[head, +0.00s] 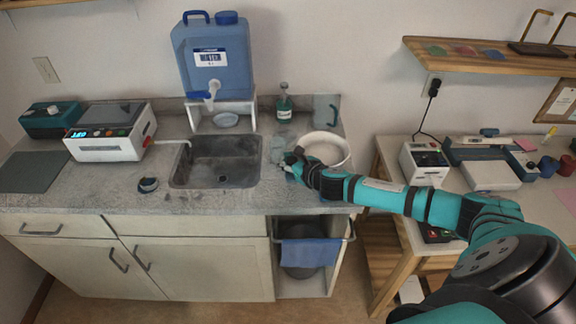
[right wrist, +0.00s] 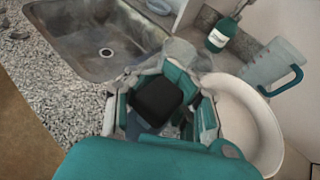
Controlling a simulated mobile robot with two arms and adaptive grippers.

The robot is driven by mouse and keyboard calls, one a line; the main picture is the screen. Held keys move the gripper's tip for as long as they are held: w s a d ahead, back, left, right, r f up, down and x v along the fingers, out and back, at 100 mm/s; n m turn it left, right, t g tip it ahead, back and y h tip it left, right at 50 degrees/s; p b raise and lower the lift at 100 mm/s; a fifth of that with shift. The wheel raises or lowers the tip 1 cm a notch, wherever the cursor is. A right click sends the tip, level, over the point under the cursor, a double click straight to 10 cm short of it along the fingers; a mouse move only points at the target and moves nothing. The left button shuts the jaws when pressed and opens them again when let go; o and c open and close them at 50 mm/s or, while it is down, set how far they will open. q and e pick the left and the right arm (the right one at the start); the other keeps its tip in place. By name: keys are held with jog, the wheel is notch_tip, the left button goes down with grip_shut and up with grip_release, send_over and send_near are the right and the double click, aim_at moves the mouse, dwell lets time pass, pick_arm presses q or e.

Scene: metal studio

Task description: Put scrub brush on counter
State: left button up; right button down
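A small dark round item (head: 148,184), possibly the scrub brush, lies on the grey counter (head: 90,190) left of the sink; it is too small to be sure. My right gripper (head: 290,162) is low over the counter between the sink and the white basin. In the right wrist view, the gripper (right wrist: 168,72) has a black block in its middle. I cannot tell whether this is gripper hardware or a held thing, nor how far the fingers are apart. My left gripper is not in view.
The empty metal sink (head: 217,160) is left of my gripper, the white round basin (head: 340,145) right. A blue water container (head: 212,60) is above the sink.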

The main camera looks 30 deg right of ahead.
notch_tip(320, 180, down, 4)
jog(key=shift+r, duration=0.25)
jog(key=shift+f, duration=0.2)
jog(key=c, duration=1.2)
grip_release()
jog(key=shift+c, duration=0.2)
jog(key=shift+r, duration=0.15)
